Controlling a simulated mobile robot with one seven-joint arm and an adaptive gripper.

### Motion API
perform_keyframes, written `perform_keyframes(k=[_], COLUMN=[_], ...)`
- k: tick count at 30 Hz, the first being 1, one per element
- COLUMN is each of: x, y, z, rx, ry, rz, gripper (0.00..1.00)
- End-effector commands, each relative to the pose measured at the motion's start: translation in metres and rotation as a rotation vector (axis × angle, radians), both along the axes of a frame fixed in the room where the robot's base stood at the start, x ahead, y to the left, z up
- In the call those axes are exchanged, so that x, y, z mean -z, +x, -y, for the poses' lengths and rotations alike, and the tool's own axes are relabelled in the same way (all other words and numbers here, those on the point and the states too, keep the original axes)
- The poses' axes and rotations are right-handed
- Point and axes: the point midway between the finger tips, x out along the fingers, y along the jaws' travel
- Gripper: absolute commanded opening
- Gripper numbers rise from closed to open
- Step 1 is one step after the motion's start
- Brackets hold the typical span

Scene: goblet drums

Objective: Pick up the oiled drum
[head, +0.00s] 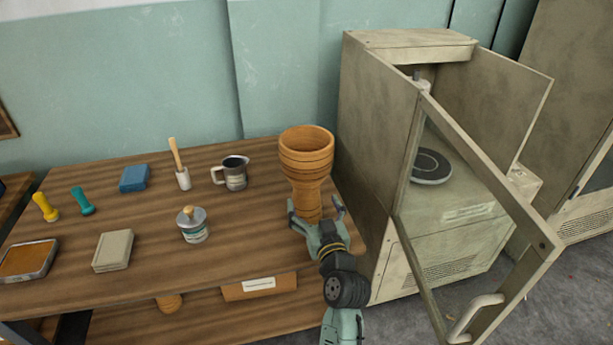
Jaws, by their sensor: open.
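A goblet-shaped drum (306,165) in orange-brown wood, with darker bands around its bowl, stands upright near the right end of the wooden table. I cannot tell from its surface alone whether it is oiled. My gripper (316,213) is open at the drum's narrow lower part, with one finger to the left and one to the right of it. I cannot tell whether the fingers touch the drum. The gripper's palm hides the front of the drum's foot.

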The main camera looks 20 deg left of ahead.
Motion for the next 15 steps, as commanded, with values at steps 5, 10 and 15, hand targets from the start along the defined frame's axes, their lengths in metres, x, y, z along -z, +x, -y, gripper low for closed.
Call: perform_keyframes(k=[5, 10, 15], x=[-0.002, -0.008, -0.006], y=[0.012, 0.029, 0.048], z=[-0.009, -0.022, -0.036], rx=[-0.001, -0.002, -0.001], ry=[-0.001, -0.001, -0.001], rz=[0.001, 0.0, 0.002], gripper=[0.84, 0.84, 0.84])
